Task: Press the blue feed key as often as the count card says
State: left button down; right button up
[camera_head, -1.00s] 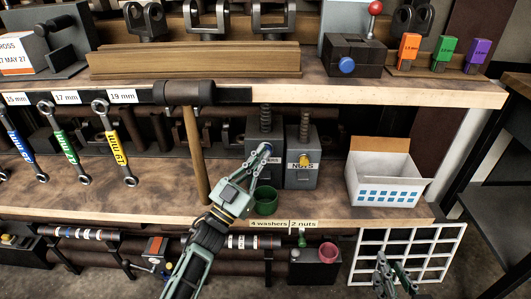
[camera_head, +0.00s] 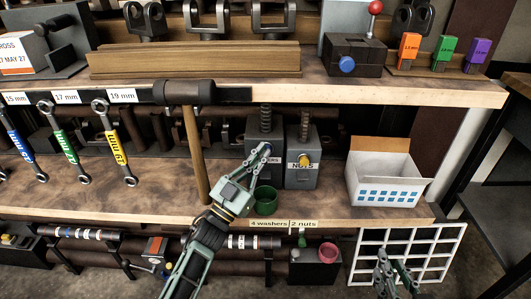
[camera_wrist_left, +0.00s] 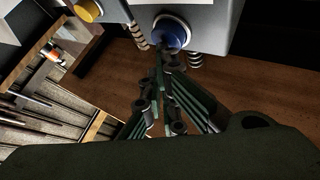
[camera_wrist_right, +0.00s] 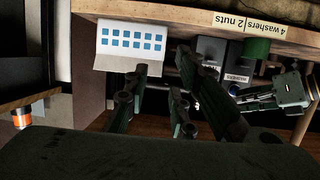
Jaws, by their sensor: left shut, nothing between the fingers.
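My left gripper (camera_head: 266,150) is shut and empty, its tips in front of the left grey dispenser (camera_head: 252,162), whose label is partly covered. In the left wrist view the blue key (camera_wrist_left: 173,31) sits right at the tips of my left gripper (camera_wrist_left: 165,58); I cannot tell whether they touch it. The count card (camera_head: 284,224) on the shelf's front edge reads "4 washers | 2 nuts". A second grey dispenser (camera_head: 301,177), labelled NUTS, with a yellow key (camera_head: 303,160), stands to the right. My right gripper (camera_head: 396,278) is low at the right, open and empty.
A green cup (camera_head: 265,199) stands below the left dispenser, close to my left gripper. A white open box (camera_head: 387,178) is on the right of the shelf. A white wire grid (camera_head: 440,245) hangs below, behind my right gripper. Another blue knob (camera_head: 347,64) is on the upper shelf.

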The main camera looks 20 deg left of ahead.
pick_arm(q)
jog(key=shift+w+a, duration=0.1)
jog(key=shift+w, duration=0.25)
pick_arm(e)
jog(key=shift+w+a+r, duration=0.1)
jog(key=shift+w+r, duration=0.1)
jog(key=shift+r, duration=0.25)
pick_arm(q)
jog(key=shift+s, duration=0.1)
jog(key=shift+s+d+p, duration=0.3)
jog(key=shift+s+p, duration=0.2)
jog(key=shift+s, duration=0.4)
pick_arm(e)
jog(key=s+d+f+g, duration=0.1)
jog(key=s+f+g, duration=0.1)
jog(key=f, duration=0.3)
jog(key=shift+s+d+g+h, duration=0.3)
jog(key=shift+s+d+h, duration=0.1)
jog(key=shift+s, duration=0.1)
pick_arm(q)
jog(key=shift+s, duration=0.1)
pick_arm(e)
jog(key=shift+a, duration=0.1)
